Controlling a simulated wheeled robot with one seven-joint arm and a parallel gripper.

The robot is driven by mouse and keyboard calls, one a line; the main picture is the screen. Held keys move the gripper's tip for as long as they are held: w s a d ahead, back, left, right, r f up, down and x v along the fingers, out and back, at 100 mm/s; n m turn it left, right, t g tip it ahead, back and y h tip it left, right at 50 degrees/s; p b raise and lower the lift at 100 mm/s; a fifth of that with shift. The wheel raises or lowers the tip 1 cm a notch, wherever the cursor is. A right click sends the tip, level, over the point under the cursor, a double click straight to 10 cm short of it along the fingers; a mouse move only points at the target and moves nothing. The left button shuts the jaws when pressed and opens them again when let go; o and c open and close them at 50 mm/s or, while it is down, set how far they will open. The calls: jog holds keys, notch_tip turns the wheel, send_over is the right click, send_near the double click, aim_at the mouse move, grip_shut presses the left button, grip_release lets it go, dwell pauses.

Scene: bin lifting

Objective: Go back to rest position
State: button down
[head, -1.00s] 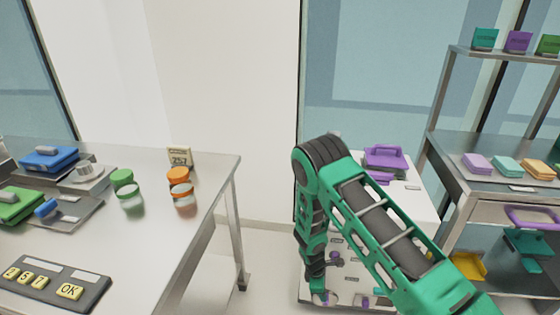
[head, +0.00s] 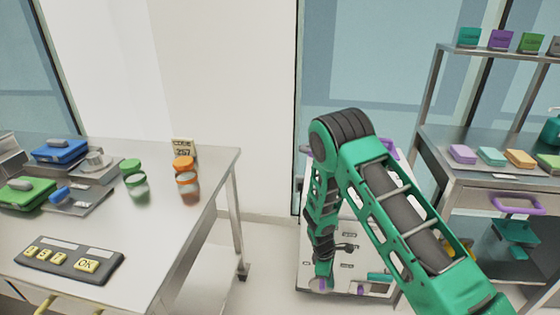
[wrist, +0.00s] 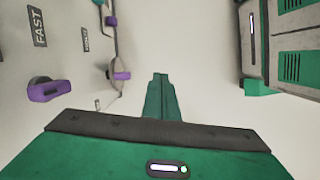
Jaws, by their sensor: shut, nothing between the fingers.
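My gripper (wrist: 160,82) shows in the wrist view as narrow green fingers, shut together with nothing between them. In the head view my green arm is bent, with the elbow high, and my gripper (head: 321,280) hangs low in front of a white machine (head: 362,238). In the wrist view the fingers are apart from the machine's white panel, which has purple knobs (wrist: 48,90) and a FAST label (wrist: 36,27). My arm hides part of the machine and most of a purple item (head: 390,149) on its top.
At left a metal table (head: 195,215) holds a keypad (head: 68,261), green and blue boxes, and jars with green and orange lids. At right stands a metal shelf unit (head: 445,150) with coloured items and a purple-handled drawer (head: 517,204). Bare floor shows between them.

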jog(key=s+d+r+m, duration=0.25)
jog(key=d+r, duration=0.35)
jog(key=r, duration=0.5)
jog(key=s+d+r+m+y, duration=0.15)
jog(key=d+r+m, duration=0.3)
jog(key=r, duration=0.55)
jog(key=s+d+r+m+h, duration=0.1)
jog(key=s+d+r+m, duration=0.2)
jog(key=d+r, duration=0.6)
jog(key=s+d+r+m+y, duration=0.1)
jog(key=s+r+m, duration=0.4)
jog(key=s, duration=0.8)
jog(key=s+d+r+m+y, duration=0.1)
jog(key=s+r+m, duration=0.4)
jog(key=s+r, duration=0.5)
jog(key=shift+s+d+r+m, duration=0.3)
jog(key=shift+s+d, duration=0.1)
jog(key=shift+s, duration=1.1)
